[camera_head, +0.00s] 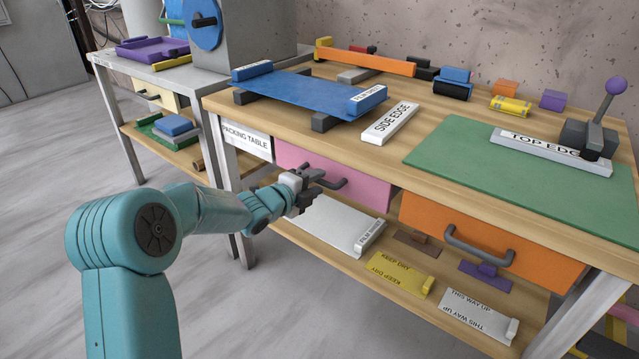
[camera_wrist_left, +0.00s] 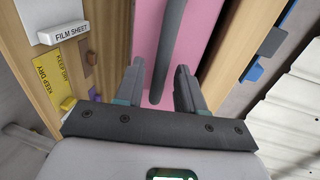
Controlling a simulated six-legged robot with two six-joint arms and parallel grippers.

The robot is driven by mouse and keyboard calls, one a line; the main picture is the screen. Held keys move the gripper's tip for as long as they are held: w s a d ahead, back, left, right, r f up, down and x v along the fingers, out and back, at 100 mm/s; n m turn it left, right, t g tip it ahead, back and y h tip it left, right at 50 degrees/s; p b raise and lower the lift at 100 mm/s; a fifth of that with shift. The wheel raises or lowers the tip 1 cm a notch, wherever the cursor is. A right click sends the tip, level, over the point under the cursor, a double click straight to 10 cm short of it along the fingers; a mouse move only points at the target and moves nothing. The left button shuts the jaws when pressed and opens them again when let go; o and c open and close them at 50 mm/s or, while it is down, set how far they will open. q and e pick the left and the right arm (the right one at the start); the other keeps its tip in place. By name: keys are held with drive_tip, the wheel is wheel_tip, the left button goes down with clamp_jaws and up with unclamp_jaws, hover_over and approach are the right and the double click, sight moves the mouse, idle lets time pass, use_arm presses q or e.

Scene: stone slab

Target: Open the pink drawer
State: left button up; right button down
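The pink drawer (camera_head: 362,190) is under the left part of the packing table's top, and its front looks flush with the frame. Its dark bar handle (camera_head: 333,183) is partly hidden by my left gripper (camera_head: 312,184) in the head view. In the left wrist view the pink front (camera_wrist_left: 145,40) fills the upper middle, and the handle (camera_wrist_left: 168,45) runs down between the two fingers of my left gripper (camera_wrist_left: 160,72). The fingers are open, one on each side of the handle, with gaps visible. My right gripper is not in view.
An orange drawer (camera_head: 490,245) with its own handle is to the right. A lower shelf holds a white film sheet (camera_head: 325,222) and yellow sheets (camera_head: 401,274). The tabletop above carries a blue sheet (camera_head: 305,94) and a green mat (camera_head: 500,170). Floor at the left is clear.

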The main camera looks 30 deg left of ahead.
use_arm(q)
drive_tip(key=shift+x, duration=1.1)
drive_tip(key=shift+c, duration=0.3)
clamp_jaws()
drive_tip(key=shift+s, duration=0.1)
